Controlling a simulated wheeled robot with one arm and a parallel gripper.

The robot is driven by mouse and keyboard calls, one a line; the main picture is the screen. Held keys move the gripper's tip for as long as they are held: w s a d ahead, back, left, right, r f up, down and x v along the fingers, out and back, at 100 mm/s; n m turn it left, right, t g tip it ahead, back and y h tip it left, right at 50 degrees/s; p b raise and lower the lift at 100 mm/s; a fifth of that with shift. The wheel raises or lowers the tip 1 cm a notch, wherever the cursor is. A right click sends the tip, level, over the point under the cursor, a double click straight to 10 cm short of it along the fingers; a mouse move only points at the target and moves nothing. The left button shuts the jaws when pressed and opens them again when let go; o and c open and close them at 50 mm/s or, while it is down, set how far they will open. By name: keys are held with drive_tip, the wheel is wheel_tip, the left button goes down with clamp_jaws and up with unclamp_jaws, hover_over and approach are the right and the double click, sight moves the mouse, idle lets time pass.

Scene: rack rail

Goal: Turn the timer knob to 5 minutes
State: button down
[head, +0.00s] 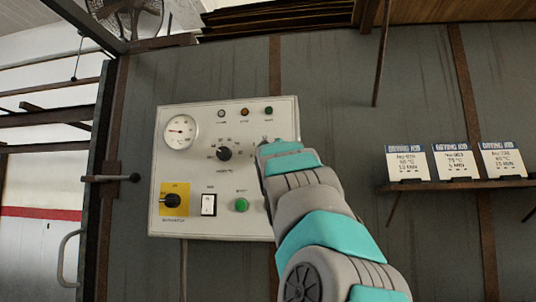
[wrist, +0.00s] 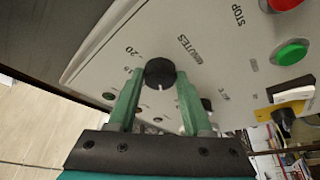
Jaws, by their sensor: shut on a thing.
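The timer knob (wrist: 160,72) is a round black knob on the white control panel (wrist: 110,60), with "MINUTES" and a "20" printed near it. A pale mark shows on its edge toward the bottom of the wrist view. My gripper (wrist: 159,80) has its two green fingers closed on either side of the knob. Most of the dial's numbers are hidden or too small to read, so I cannot tell the exact setting. In the head view my arm hides the knob and gripper at the right side of the panel (head: 170,225).
The panel also carries a round gauge (head: 181,131), another black knob (head: 224,153), a yellow-plated switch (head: 173,199), a rocker switch (head: 208,205), a green button (head: 242,205) and a red stop button (wrist: 287,4). Cards (head: 405,161) stand on a shelf (head: 455,185) to the right.

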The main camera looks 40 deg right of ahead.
drive_tip(key=shift+r, duration=0.1)
drive_tip(key=shift+c, duration=1.6)
unclamp_jaws()
drive_tip(key=b+v, duration=0.2)
drive_tip(key=v, duration=0.5)
drive_tip(key=shift+s+a+b, duration=0.25)
drive_tip(key=shift+b, duration=0.05)
drive_tip(key=shift+f, duration=0.2)
